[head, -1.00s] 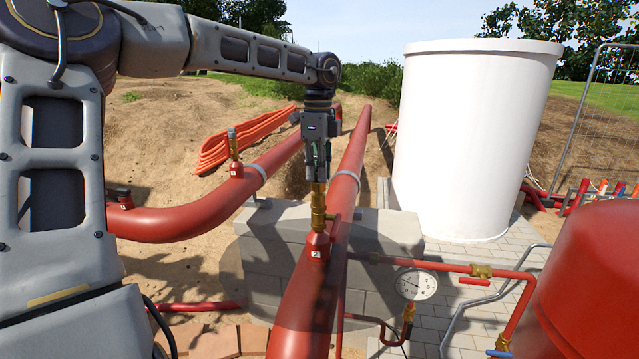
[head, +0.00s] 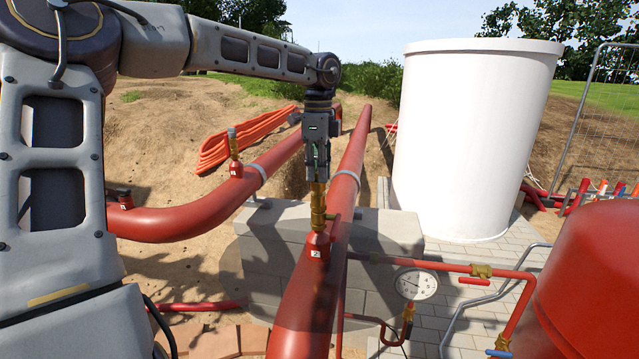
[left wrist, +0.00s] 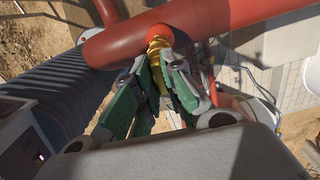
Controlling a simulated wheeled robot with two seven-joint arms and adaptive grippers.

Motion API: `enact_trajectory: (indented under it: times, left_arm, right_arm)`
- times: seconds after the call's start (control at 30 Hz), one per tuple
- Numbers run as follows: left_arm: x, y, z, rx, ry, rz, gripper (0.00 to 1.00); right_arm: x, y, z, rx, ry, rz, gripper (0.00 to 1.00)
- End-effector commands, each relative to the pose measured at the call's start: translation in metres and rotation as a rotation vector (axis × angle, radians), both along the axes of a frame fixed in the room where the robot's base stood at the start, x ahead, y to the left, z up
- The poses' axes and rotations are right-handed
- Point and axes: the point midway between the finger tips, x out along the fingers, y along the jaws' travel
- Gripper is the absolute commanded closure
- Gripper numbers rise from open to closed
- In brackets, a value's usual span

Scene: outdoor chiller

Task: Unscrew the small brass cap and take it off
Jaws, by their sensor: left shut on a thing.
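The small brass cap (head: 318,192) sits at the top of a brass fitting (head: 318,218) on a red stub labelled 2 (head: 317,246), on the right-hand of two big red pipes. My left gripper (head: 318,182) points straight down over it and is shut on the cap. In the left wrist view the green-padded fingers (left wrist: 158,82) close around brass (left wrist: 157,46), with the red pipe just beyond. The fingers hide much of the cap, so I cannot tell how far it is unscrewed. My right gripper is not in view.
Another red stub with a fitting (head: 235,160) stands on the left pipe (head: 200,212). A pressure gauge (head: 416,285) and thin red piping lie to the right. A white tank (head: 472,140) stands behind, and a red vessel (head: 595,285) is at the right edge.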

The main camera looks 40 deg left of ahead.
Motion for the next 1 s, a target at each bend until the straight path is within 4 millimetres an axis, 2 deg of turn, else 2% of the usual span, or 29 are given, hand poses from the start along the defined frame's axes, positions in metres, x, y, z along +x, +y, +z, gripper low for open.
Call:
enact_trajectory:
  times: [1.0]
  left_arm:
    - [0.0,0.0,0.013,0.001,-0.003,0.0,1.0]
  right_arm:
    - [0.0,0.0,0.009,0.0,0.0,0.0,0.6]
